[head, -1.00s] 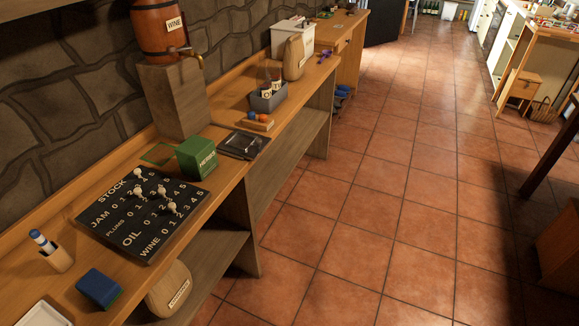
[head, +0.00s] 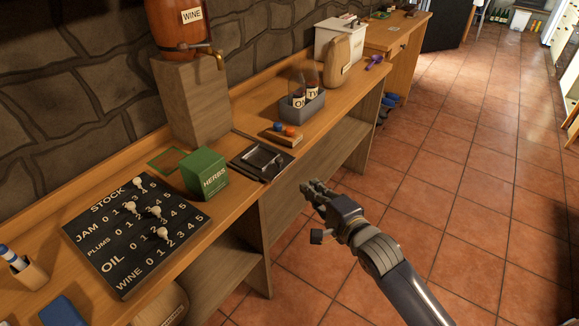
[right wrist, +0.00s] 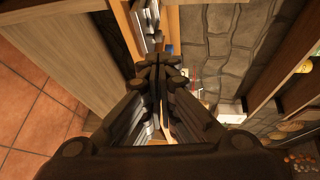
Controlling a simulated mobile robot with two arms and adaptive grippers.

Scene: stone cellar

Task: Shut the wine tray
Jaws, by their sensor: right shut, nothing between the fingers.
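My right gripper (head: 311,190) is in the head view in front of the counter's edge, with its fingers together and nothing held. In the right wrist view its closed fingers (right wrist: 158,72) point at the counter and stone wall. No tray marked as wine is plain to see. A dark flat tray (head: 244,165) with a metal frame on it lies on the counter, left of and beyond the gripper, apart from it. My left gripper is out of view.
A green HERBS box (head: 206,174), a stock board (head: 137,230) with white pegs, a grey bottle caddy (head: 301,108) and a small wooden block with coloured balls (head: 283,136) stand on the counter (head: 228,207). The tiled floor (head: 455,165) to the right is open.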

